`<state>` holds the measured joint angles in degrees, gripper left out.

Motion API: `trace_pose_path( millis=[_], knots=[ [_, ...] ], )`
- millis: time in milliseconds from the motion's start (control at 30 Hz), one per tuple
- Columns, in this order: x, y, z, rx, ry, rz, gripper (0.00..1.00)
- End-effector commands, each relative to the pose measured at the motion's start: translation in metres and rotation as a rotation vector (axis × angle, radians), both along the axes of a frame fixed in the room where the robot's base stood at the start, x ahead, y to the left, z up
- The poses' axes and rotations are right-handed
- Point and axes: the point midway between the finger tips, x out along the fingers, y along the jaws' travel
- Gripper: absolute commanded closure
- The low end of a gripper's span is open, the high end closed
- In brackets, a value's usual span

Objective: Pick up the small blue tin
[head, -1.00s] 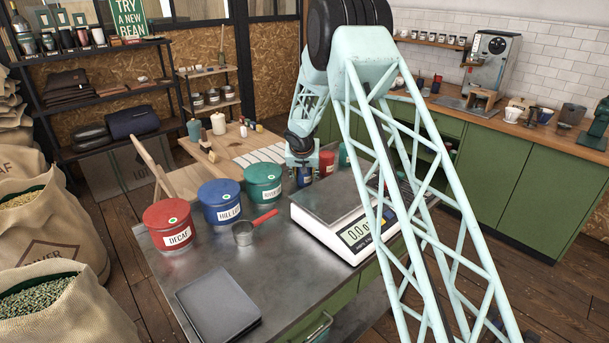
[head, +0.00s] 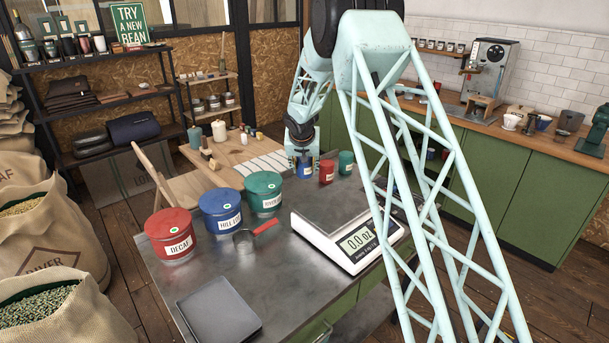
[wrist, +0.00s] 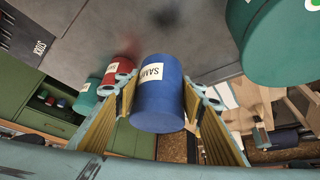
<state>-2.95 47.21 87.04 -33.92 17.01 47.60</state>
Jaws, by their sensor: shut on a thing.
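The small blue tin (head: 305,168) is held just above the metal table, near its back edge. In the wrist view the blue tin (wrist: 158,95), with a white label partly reading "SAM", sits between my two fingers. My gripper (head: 304,156) points down over it in the head view and is shut on its sides. The fingers of my gripper (wrist: 160,108) flank it left and right in the wrist view. The gap under the tin is small and hard to judge.
A small red tin (head: 326,171) and small green tin (head: 346,163) stand close to its right. Large red (head: 172,233), blue (head: 221,210) and green (head: 264,192) tins stand left. The scale (head: 338,240) and red-handled scoop (head: 244,241) are in front.

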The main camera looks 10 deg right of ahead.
Motion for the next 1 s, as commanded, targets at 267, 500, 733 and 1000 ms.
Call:
trace_pose_path(
  millis=[267, 500, 733, 1000],
  knots=[
    [0.0, 0.0, 0.017, 0.001, 0.0, 0.0, 0.75],
    [0.0, 0.0, 0.018, 0.001, 0.0, -0.001, 0.75],
    [0.0, 0.0, 0.018, 0.001, 0.0, -0.001, 0.75],
    [-0.002, 0.0, 0.018, 0.001, 0.001, 0.002, 0.75]
  ],
)
